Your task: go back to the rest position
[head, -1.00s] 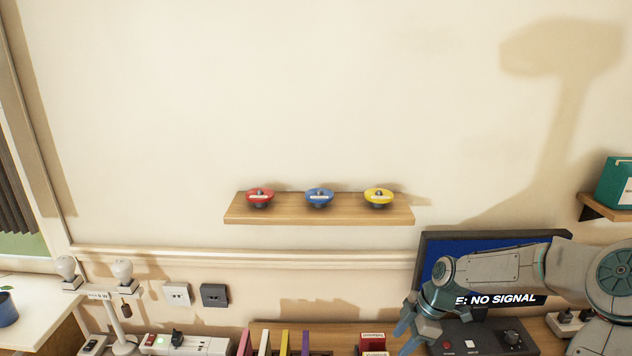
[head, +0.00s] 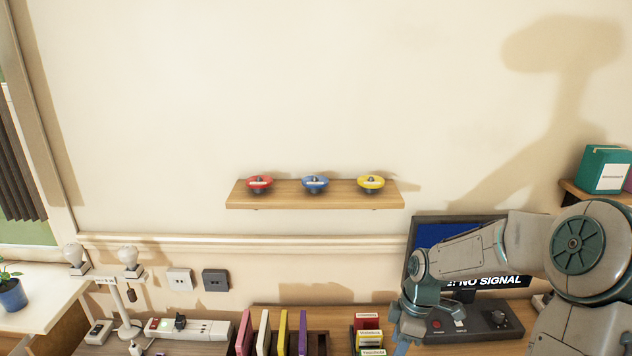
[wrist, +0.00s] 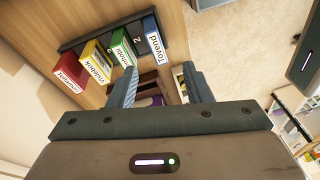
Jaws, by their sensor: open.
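My arm enters the head view from the right and reaches across the front of a monitor (head: 428,234) that reads "NO SIGNAL". My gripper (head: 400,335) hangs low in front of the desk at the bottom right. In the wrist view my gripper (wrist: 160,88) shows two fingers spread apart with nothing held between them. Beyond the fingers is a dark rack holding a red box (wrist: 70,75), a yellow box (wrist: 96,64), a green box (wrist: 123,47) and a white-labelled box (wrist: 154,42).
A wall shelf (head: 315,200) holds a red (head: 260,183), a blue (head: 315,183) and a yellow (head: 370,183) knob-like object. A control box (head: 480,323) sits below the monitor. A power strip (head: 188,328) and lamp stand (head: 127,300) are at left. The wall above the shelf is clear.

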